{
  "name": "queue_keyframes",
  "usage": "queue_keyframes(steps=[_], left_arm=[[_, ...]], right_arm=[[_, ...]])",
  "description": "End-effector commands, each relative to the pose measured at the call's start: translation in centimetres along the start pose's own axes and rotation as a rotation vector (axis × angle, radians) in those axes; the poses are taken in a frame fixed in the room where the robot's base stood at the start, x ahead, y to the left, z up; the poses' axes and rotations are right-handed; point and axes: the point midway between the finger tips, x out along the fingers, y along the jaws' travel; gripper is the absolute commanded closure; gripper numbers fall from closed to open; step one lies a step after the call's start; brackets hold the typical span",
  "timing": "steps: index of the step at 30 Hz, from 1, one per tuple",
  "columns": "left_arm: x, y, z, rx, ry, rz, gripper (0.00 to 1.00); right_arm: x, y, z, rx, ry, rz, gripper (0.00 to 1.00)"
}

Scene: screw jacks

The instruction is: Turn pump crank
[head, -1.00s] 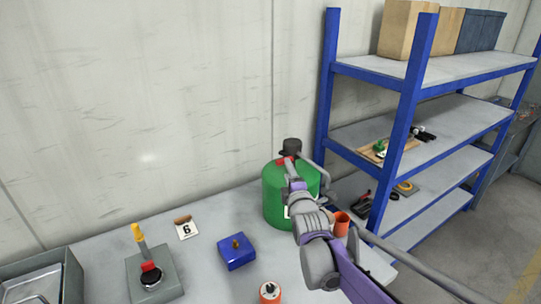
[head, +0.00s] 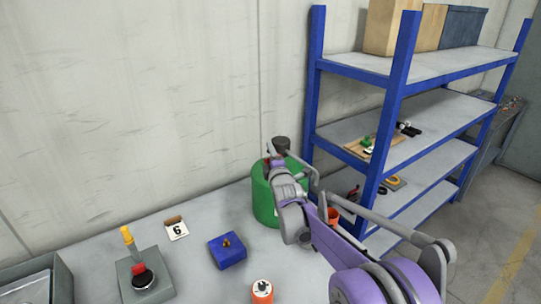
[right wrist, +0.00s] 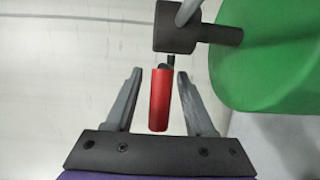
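A green drum (head: 265,205) with a dark pump head (head: 281,145) stands on the bench against the wall, partly hidden by my right arm. In the right wrist view the drum (right wrist: 270,50) is at the upper right, with a dark hub (right wrist: 176,27) and a grey bar beside it. The crank's red handle (right wrist: 159,100) lies between the two fingers of my right gripper (right wrist: 159,74). The fingers are open, with a narrow gap on each side of the handle. In the head view my right gripper (head: 272,160) is at the drum's top. My left gripper is out of view.
On the bench are a blue block (head: 227,254), an orange-and-white round part (head: 262,291), a grey box with a yellow lever (head: 145,275) and a number 6 card (head: 177,230). An orange cup (head: 333,217) is beside my arm. Blue shelving (head: 390,110) stands at the right.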

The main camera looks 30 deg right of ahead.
Motion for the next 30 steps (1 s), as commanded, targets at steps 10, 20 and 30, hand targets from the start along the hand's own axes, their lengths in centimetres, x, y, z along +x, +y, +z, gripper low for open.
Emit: queue_keyframes(steps=[10, 20, 30], left_arm=[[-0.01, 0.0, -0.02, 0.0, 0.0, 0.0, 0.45], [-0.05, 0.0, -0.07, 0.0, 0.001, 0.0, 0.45], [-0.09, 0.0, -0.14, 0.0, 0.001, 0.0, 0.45]], right_arm=[[-0.01, 0.11, -0.01, 0.0, 0.0, 0.003, 1.0], [0.04, 0.36, 0.02, -0.001, 0.0, 0.007, 1.0], [0.1, 0.52, 0.06, -0.001, -0.001, 0.008, 1.0]])
